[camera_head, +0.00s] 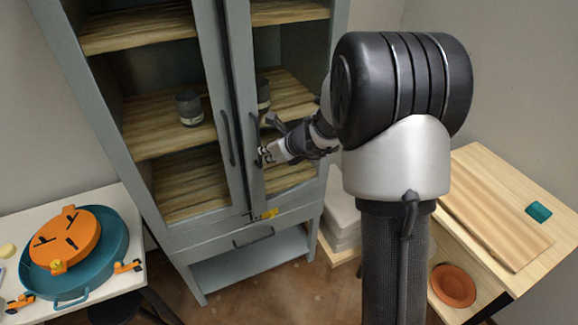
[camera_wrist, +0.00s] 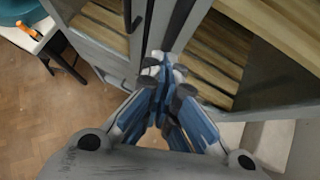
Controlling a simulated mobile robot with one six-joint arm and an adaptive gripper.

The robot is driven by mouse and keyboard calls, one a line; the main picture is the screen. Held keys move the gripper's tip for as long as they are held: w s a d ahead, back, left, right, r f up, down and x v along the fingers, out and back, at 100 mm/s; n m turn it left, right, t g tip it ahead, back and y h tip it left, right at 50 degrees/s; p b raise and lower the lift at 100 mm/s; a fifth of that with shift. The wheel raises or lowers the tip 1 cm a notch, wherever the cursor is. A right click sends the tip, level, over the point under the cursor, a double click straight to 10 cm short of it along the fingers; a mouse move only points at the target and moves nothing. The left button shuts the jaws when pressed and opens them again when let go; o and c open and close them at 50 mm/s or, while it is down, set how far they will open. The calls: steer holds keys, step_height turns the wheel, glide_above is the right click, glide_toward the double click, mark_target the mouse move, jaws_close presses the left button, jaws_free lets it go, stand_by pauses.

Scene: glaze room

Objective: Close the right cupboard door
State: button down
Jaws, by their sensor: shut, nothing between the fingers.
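The grey cupboard (camera_head: 185,255) has two tall framed doors. The right cupboard door (camera_head: 243,60) shows its grey stile beside the left door's, with a dark handle (camera_head: 255,128). It is closed or nearly so; I cannot tell if a small gap stays at the middle. My gripper (camera_head: 264,156) is shut and empty, its tips at the right door's stile by the lower end of the handle. In the wrist view the blue-grey fingers (camera_wrist: 163,65) are together in front of that stile; contact is unclear. The left door (camera_head: 208,60) has its own handle (camera_head: 229,138).
Cups (camera_head: 189,108) stand on wooden shelves inside. A drawer (camera_head: 252,237) lies below the doors. At left, a white table (camera_head: 95,195) holds a teal tray (camera_head: 118,240) and an orange disc (camera_head: 75,240).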

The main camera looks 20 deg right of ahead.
mark_target(259, 146)
steer(key=shift+m+h, duration=0.5)
steer(key=shift+m, duration=0.2)
steer(key=w, duration=0.1)
steer(key=w+a, duration=0.1)
steer(key=w, duration=0.2)
steer(key=shift+a, duration=0.35)
steer(key=shift+w+r, duration=0.15)
steer(key=shift+w, duration=0.05)
steer(key=shift+r, duration=0.1)
